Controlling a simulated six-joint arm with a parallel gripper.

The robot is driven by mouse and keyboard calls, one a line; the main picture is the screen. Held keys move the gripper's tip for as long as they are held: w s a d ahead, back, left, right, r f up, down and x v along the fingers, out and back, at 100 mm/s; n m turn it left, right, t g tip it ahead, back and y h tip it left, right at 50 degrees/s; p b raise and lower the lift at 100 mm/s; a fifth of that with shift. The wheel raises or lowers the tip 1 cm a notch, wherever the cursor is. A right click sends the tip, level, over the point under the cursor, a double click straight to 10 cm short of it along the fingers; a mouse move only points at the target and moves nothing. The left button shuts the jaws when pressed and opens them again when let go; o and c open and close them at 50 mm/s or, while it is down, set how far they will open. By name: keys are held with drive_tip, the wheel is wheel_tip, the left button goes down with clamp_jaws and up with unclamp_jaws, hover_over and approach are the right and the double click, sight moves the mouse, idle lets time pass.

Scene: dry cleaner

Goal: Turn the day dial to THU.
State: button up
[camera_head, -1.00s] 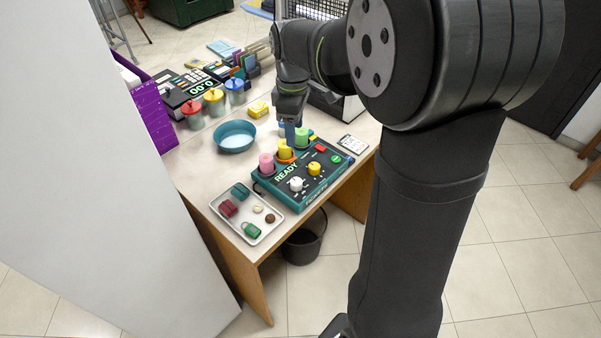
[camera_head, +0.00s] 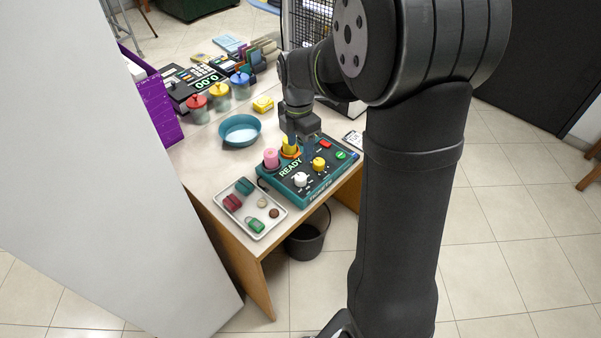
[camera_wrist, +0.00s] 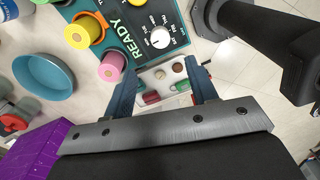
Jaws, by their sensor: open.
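The teal control box (camera_head: 330,182), marked READY, sits near the table's front edge. On its top are a white knob (camera_head: 301,179) and a yellow knob (camera_head: 319,163). The white knob (camera_wrist: 160,38) also shows in the wrist view, with small printed labels around it; I cannot read them or the pointer surely. My gripper (camera_head: 302,138) is open and empty. It hangs over the back part of the box, by the thread spools. In the wrist view its fingertips (camera_wrist: 160,64) are apart, and the white knob appears just beyond them, untouched.
A grey tray (camera_head: 262,232) with small items lies to the left in front. A teal bowl (camera_head: 239,131) stands behind. A bucket (camera_head: 306,243) is on the floor.

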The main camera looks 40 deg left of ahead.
sight(301, 176)
drive_tip(key=f, duration=1.1)
drive_tip(key=shift+d+f, duration=0.15)
drive_tip(key=shift+d, duration=0.05)
drive_tip(key=c, duration=1)
